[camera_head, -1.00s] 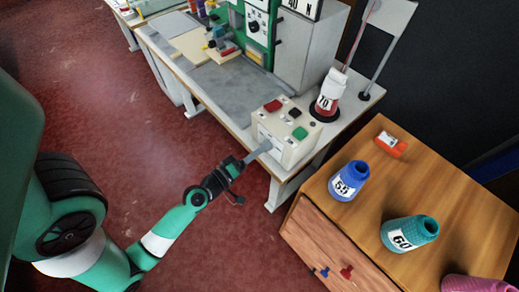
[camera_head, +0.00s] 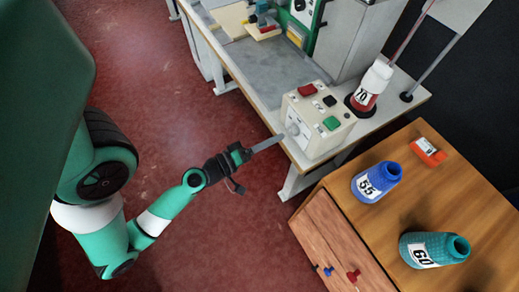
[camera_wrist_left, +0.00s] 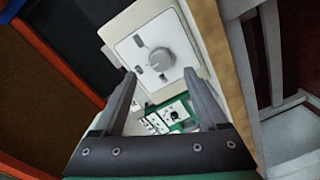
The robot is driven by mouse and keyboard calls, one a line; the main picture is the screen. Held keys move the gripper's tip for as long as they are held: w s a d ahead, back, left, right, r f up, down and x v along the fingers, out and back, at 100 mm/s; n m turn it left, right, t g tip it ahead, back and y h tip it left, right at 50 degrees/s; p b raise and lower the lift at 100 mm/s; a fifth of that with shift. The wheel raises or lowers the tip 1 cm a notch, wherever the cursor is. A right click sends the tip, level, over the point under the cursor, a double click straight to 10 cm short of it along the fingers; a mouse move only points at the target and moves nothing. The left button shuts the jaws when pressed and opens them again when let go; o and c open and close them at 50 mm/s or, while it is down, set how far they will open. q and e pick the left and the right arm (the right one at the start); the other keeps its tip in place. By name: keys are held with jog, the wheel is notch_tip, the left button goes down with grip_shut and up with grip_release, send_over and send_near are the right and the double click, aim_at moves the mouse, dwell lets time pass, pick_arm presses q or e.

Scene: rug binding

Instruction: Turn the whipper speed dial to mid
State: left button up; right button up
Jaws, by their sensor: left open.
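A cream control box (camera_head: 333,142) stands on the near corner of the workbench. A round grey dial (camera_head: 293,130) sits on a white plate on its left side. In the left wrist view the dial (camera_wrist_left: 157,61) shows face-on; its label and setting cannot be read. My left gripper (camera_head: 280,138) points at the dial, with the fingertips close in front of it. In the left wrist view the two fingers of the gripper (camera_wrist_left: 158,76) are spread, with nothing between them and the dial just beyond the tips. My right gripper is not in view.
The box top has a red button (camera_head: 307,90) and a green button (camera_head: 331,123). A wooden cabinet (camera_head: 440,165) at right holds blue and teal cones and an orange item. Open red floor lies left of the bench.

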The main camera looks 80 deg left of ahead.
pick_arm(q)
jog(key=b+v, duration=0.2)
jog(key=v, duration=0.4)
jog(key=shift+s, duration=0.15)
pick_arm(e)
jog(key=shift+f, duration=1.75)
